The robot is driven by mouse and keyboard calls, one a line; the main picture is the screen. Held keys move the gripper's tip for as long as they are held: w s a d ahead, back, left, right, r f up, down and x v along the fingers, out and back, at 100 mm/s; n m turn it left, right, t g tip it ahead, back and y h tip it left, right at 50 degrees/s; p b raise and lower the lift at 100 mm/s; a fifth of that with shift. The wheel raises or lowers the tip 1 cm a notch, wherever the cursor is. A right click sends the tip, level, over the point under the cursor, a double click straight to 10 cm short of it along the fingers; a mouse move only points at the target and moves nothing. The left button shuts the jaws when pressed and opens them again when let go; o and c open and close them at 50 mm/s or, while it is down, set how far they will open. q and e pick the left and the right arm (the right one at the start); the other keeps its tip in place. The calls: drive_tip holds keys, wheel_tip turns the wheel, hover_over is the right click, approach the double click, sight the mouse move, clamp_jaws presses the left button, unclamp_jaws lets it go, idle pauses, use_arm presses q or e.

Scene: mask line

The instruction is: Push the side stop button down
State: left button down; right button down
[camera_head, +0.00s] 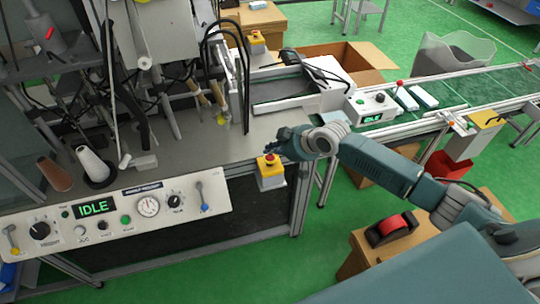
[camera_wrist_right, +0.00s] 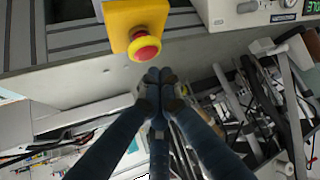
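The side stop button (camera_head: 269,159) is a red knob on a yellow box fixed at the front right edge of the grey machine bench. In the right wrist view, the red button (camera_wrist_right: 144,47) and its yellow box are at the top, left of centre. My right gripper (camera_head: 280,143) is just behind and right of the button in the head view. In the wrist view, the right gripper's fingertips (camera_wrist_right: 160,76) are together with nothing between them. A small gap shows between them and the button there. My left gripper is not in view.
The control panel (camera_head: 120,215) with a green IDLE display runs along the bench front. A conveyor (camera_head: 460,88) is at the right. A black and red tape dispenser (camera_head: 391,228) sits on a carton.

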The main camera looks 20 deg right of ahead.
sight(271, 158)
drive_tip(key=shift+r+p, duration=1.9)
drive_tip(key=shift+r, duration=0.45)
drive_tip(key=shift+f, duration=0.1)
